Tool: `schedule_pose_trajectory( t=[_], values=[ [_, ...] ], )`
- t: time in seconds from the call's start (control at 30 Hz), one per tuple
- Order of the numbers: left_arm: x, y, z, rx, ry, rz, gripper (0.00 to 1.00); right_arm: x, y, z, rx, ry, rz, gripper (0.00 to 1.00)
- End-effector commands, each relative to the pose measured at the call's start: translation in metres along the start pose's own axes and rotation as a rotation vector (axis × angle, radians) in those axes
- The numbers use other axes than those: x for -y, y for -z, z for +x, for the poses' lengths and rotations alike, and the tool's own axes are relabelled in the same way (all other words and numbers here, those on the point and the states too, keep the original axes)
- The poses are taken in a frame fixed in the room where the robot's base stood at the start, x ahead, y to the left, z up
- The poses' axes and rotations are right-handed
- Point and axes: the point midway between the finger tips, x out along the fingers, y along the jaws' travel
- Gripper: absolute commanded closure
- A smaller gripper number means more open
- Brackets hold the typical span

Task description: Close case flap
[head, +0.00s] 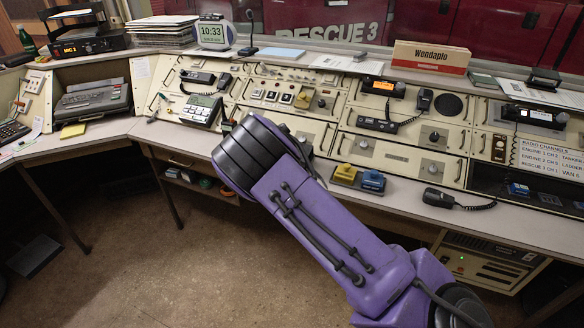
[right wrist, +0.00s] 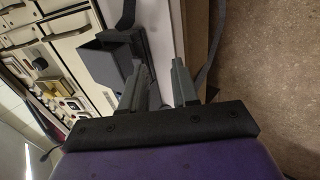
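A dark grey box-like case (right wrist: 108,66) with a black strap (right wrist: 216,48) lies on the pale counter in the right wrist view. A flat dark panel beside the box may be its flap, but I cannot tell its angle. My right gripper (right wrist: 163,88) is open, with a gap between its two grey fingers. Its left finger is close to the case; I cannot tell whether they touch. My left gripper is in neither view.
A yellow block (head: 345,174) and a blue block (head: 372,181) sit right of my arm, near a handset (head: 440,198). The floor (head: 140,250) in front is mostly clear.

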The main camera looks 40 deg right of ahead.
Motion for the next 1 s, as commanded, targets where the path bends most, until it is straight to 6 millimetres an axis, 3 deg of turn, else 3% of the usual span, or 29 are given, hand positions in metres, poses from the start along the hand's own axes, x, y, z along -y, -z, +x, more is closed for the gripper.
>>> schedule_pose_trajectory(
  t=[0.2,0.33,0.5,1.0],
  values=[
    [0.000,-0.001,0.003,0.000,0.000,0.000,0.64,-0.004,0.002,-0.058,-0.008,-0.011,0.004,0.70],
    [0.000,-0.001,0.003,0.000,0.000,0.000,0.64,-0.005,0.001,-0.080,-0.008,-0.013,0.005,0.70],
    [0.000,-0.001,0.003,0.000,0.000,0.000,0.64,-0.005,0.000,-0.089,-0.006,-0.014,0.005,0.70],
    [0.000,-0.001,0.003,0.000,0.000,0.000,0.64,-0.006,0.002,-0.089,-0.013,-0.016,0.012,0.70]
  ],
)
